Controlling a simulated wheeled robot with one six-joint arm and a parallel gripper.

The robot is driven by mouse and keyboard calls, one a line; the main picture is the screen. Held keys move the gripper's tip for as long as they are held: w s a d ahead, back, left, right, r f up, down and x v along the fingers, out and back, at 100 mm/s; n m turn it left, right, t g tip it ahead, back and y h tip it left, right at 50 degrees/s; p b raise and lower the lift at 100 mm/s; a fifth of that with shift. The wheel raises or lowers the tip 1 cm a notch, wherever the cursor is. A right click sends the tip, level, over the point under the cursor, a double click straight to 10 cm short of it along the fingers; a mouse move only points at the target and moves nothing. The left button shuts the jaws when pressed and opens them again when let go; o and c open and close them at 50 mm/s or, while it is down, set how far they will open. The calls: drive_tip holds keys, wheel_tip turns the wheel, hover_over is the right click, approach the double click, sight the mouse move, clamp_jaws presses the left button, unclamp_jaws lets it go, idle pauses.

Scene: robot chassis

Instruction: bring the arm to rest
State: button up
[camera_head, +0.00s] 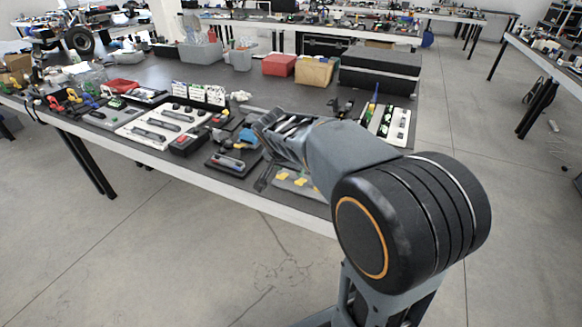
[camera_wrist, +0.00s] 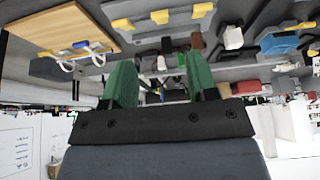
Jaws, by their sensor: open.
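My gripper (camera_wrist: 161,76) shows in the wrist view with two green fingers standing well apart. It is open, and nothing is held between the fingers. In the head view my arm reaches from the lower right toward the upper left, over the front edge of the workbench (camera_head: 135,78). The fingertips are hard to make out there against the clutter. The wrist view looks upside down, with the bench items along its top.
Trays of tools and a blue item (camera_head: 247,137) crowd the bench near my arm. A red box (camera_head: 279,65), a tan box (camera_head: 314,71) and a black case (camera_head: 380,70) stand farther back. A wooden board (camera_wrist: 60,30) shows in the wrist view. Open floor lies in front.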

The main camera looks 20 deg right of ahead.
idle(0.3)
drive_tip(key=s+a+r+n+y+p, duration=0.1)
drive_tip(key=s+r+n+p, duration=0.1)
drive_tip(key=s, duration=0.3)
drive_tip(key=s+a+r+n+y+p, duration=0.1)
drive_tip(key=s+a+r+n+p, duration=0.1)
drive_tip(key=s+n+p, duration=0.2)
drive_tip(key=s+a+r+n+y+p, duration=0.2)
drive_tip(key=s+r+n+p, duration=0.1)
drive_tip(key=s, duration=0.5)
drive_tip(key=shift+a+n+p, duration=0.25)
drive_tip(key=shift+n+p, duration=0.05)
drive_tip(key=shift+p, duration=0.15)
